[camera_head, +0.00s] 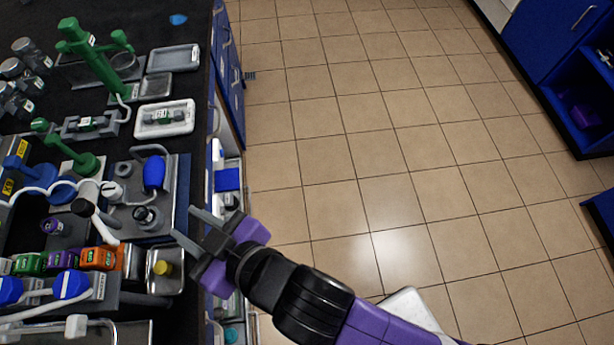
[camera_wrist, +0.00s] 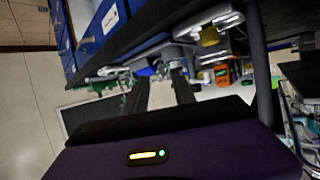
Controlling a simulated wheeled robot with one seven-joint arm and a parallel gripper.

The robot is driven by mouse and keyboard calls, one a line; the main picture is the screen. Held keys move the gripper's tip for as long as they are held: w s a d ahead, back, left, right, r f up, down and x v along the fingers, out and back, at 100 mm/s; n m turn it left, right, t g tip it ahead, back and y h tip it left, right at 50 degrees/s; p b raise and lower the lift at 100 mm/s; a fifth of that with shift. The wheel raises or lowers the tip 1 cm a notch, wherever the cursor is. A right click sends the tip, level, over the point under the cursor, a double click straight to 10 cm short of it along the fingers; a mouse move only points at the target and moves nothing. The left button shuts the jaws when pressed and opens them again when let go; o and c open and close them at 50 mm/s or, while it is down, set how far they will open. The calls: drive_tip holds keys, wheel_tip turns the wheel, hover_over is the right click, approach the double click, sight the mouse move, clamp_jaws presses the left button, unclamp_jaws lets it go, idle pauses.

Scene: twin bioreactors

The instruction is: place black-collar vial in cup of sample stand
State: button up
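My gripper (camera_head: 182,222) is open, its two grey fingers apart with nothing seen between them. It is at the bench's edge, just right of a grey plate stand (camera_head: 172,222). In the wrist view the two fingers (camera_wrist: 158,80) also stand apart. A small upright piece with a black ring-like top (camera_head: 146,214) stands on this plate, left of my fingertips. It may be the black-collar vial, but I cannot tell for sure. A blue rounded part (camera_head: 154,172) stands behind it on the plate. I cannot clearly make out the cup of the sample stand.
A metal holder with a yellow-topped piece (camera_head: 161,267) sits in front of the plate. Orange and purple blocks (camera_head: 98,257) and tubing crowd the bench at left.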

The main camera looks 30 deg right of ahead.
drive_tip(key=s+d+f+m+t+h, duration=0.1)
drive_tip(key=s+d+f, duration=0.1)
drive_tip(key=d, duration=0.4)
drive_tip(key=s+d+f+m+h, duration=0.1)
drive_tip(key=s+d+f, duration=0.15)
drive_tip(key=d, duration=0.35)
drive_tip(key=s+d+r+m+t+h, duration=0.1)
drive_tip(key=s+d+r+m+h, duration=0.1)
drive_tip(key=s+d, duration=0.6)
drive_tip(key=s+d+r+m+t+h, duration=0.1)
drive_tip(key=s+d+r+m+h, duration=0.1)
drive_tip(key=s+d, duration=0.5)
drive_tip(key=shift+s+d+h, duration=0.4)
drive_tip(key=shift+s+h, duration=0.1)
drive_tip(key=shift+s, duration=0.25)
